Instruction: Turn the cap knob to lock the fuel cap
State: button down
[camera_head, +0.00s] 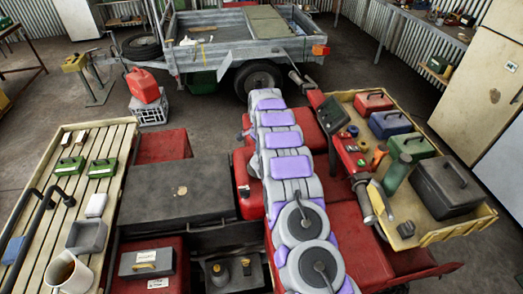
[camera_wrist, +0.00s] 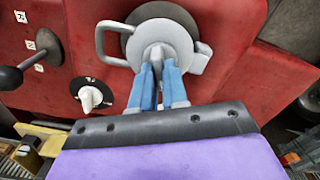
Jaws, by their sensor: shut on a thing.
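The fuel cap (camera_wrist: 175,36) is a round light-grey disc on a red panel in the wrist view. It has a loop handle on its left and a small tab on its right. The cap knob (camera_wrist: 156,50) is a grey raised grip at its middle. My gripper (camera_wrist: 157,66) has blue fingers, shut on the cap knob from below in the picture. The fingers hide the lower part of the knob. In the head view I cannot make out the cap or the fingers behind my arm.
A white dial (camera_wrist: 91,97) and a black lever (camera_wrist: 22,70) sit left of the cap. In the head view, a slatted rack (camera_head: 104,150) is on the left and a yellowish tray (camera_head: 470,224) with toolboxes on the right.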

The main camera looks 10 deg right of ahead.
jog(key=m+p, duration=0.1)
jog(key=m, duration=0.3)
jog(key=shift+m, duration=0.4)
dwell(0.4)
jog(key=c, duration=1.1)
grip_release()
jog(key=shift+a, duration=0.15)
jog(key=shift+c, duration=0.2)
notch_tip(320, 180, up, 17)
jog(key=p, duration=0.1)
jog(key=shift+r, duration=0.2)
jog(key=shift+w+a, duration=0.1)
